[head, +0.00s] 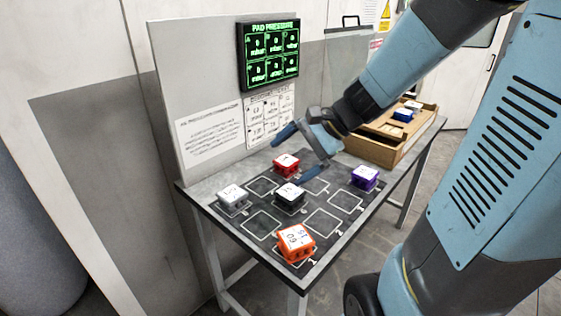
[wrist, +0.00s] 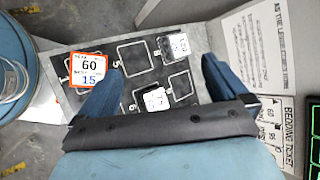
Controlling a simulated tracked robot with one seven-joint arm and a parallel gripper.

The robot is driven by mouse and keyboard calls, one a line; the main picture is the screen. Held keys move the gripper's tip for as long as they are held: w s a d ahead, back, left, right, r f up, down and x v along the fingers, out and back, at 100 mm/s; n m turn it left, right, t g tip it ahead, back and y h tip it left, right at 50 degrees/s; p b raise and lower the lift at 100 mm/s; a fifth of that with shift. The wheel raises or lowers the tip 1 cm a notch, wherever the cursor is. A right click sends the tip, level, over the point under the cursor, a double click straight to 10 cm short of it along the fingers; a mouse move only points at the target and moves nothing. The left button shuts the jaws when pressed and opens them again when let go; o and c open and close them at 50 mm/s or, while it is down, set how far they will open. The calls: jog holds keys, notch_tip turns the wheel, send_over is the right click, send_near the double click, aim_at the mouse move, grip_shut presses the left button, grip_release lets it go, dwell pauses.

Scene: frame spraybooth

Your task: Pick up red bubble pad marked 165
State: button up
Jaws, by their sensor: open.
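The red pad (head: 286,166) sits on the dark mat of the table in the head view, toward the back, with a white label on top. Its marking is too small to read. My gripper (head: 298,153) hangs above the mat close to the red pad, with its blue fingers spread apart and nothing held. The gap between fingers and pad is hard to judge. In the wrist view my open fingers (wrist: 163,66) show, and no red pad is visible between them.
Orange (head: 296,243), black (head: 289,195), white (head: 233,198) and purple (head: 365,178) pads stand on the mat. A wooden tray (head: 372,150) with a blue pad (head: 403,115) is behind right. An upright panel (head: 190,85) with a display (head: 268,54) borders the table's left.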

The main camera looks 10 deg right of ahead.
jog(key=w+d+f+m+t+y, duration=0.1)
jog(key=w+f+m+t+y, duration=0.15)
jog(key=w+m, duration=0.25)
jog(key=m+t+h, duration=0.4)
jog(key=m+t, duration=0.2)
jog(key=m, duration=0.7)
send_near(289, 161)
jog(key=x, duration=1.1)
jog(key=shift+w+a+f, duration=0.1)
jog(key=shift+w+f, duration=0.1)
jog(key=shift+w, duration=0.05)
jog(key=c, duration=1)
jog(key=shift+r, duration=0.15)
